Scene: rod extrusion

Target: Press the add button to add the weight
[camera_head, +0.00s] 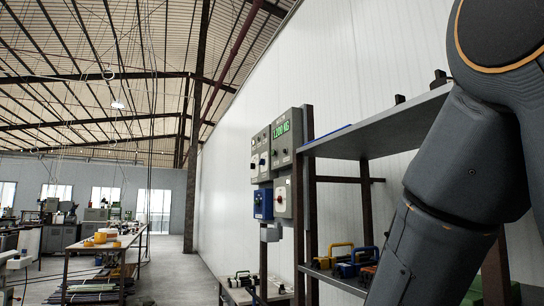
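A grey control panel (286,138) is fixed beside the shelf post near the middle of the view. Its green display (281,129) appears to read about 2.200 KG. Small knobs or buttons show below the display, but I cannot tell which one is the add button. Below it are a light box with a red button (281,194) and a blue box with a light knob (263,204). My arm fills the right side, and my gripper is outside the view.
A metal shelf rack (380,125) stands right of the panel, with yellow-handled and blue tool cases (343,262) on its lower shelf. A low bench (262,291) stands below the panel. A long worktable (92,246) is at left. An open aisle (170,262) runs between them.

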